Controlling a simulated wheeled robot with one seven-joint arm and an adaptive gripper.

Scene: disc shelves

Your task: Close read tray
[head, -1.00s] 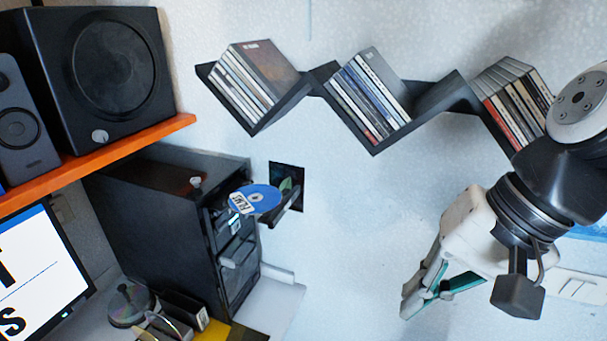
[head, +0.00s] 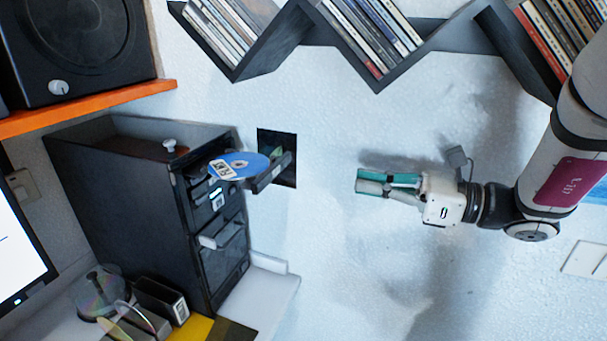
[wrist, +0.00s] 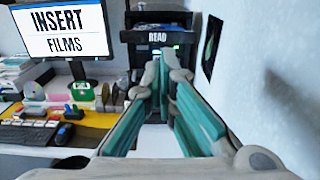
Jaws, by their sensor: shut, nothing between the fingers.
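The read tray (head: 272,175) sticks out from the upper front of a black disc tower (head: 135,185) in the head view. A blue disc with a white label (head: 238,165) lies at the tray. In the wrist view the tray's dark front (wrist: 180,37) faces me and bears the word READ, above and beyond my fingertips. My gripper (head: 372,182) is shut and empty, to the right of the tray with a clear gap between them. It points left towards the tower. In the wrist view my gripper (wrist: 163,68) hides part of the tower's lower front.
Zigzag disc shelves (head: 440,35) hang above my arm. A dark square panel (head: 285,143) is on the wall by the tray. An orange shelf (head: 90,107) with a speaker is at upper left. A monitor (wrist: 62,30) reads INSERT FILMS. The wall area between gripper and tray is clear.

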